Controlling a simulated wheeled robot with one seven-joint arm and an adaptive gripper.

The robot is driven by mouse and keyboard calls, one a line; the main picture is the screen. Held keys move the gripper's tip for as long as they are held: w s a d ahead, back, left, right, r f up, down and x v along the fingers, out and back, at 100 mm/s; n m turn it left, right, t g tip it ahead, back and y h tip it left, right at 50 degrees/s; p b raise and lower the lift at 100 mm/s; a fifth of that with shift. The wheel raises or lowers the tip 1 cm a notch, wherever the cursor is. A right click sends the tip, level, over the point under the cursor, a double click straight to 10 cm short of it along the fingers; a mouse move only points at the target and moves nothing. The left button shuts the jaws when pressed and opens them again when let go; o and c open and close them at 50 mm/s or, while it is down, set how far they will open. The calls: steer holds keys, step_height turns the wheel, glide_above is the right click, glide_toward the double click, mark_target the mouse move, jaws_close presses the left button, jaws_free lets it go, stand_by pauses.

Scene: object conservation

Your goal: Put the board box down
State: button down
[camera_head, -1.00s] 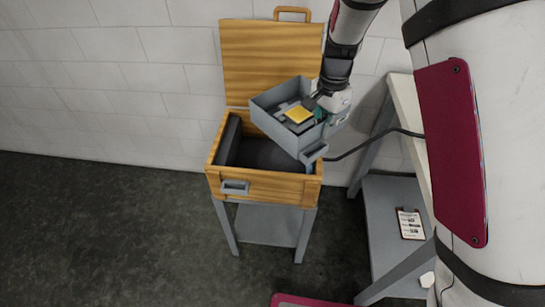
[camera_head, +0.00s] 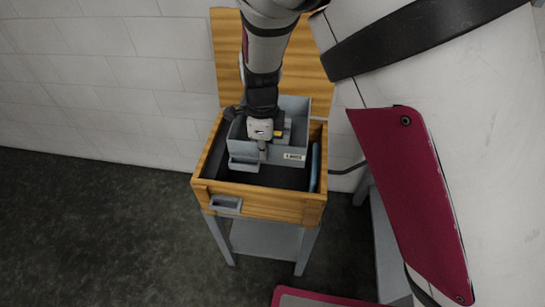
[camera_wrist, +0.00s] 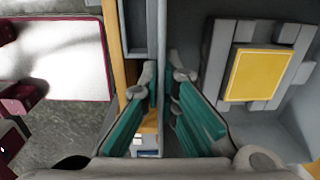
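The board box is a grey open-topped box (camera_head: 297,107) with a small label on its front. In the wrist view a grey board with a yellow square (camera_wrist: 257,75) lies in it. The box is upright within the opening of the wooden chest (camera_head: 260,202); I cannot tell whether it touches the chest's floor. My gripper (camera_head: 262,146) comes down from above at the box's front wall. In the wrist view its teal-padded fingers (camera_wrist: 163,80) stand close on either side of the wall, gripping it. In the head view my gripper hides part of the box's inside.
The chest's lid (camera_head: 319,90) stands open at the back, by the white wall. A blue strip (camera_head: 315,167) lines the chest's right inner side. Dark room shows in the chest in front of and left of the box. A grey shelf (camera_head: 265,238) is beneath.

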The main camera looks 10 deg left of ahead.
step_height(320, 180, down, 16)
steer(key=shift+f+b, duration=0.1)
steer(key=shift+b, duration=0.35)
steer(key=shift+f, duration=0.15)
steer(key=c, duration=1.8)
jaws_free()
step_height(320, 180, up, 12)
steer(key=shift+s+p, duration=0.15)
steer(key=shift+p, duration=0.15)
steer(key=shift+d+r, duration=0.1)
steer(key=shift+r, duration=0.1)
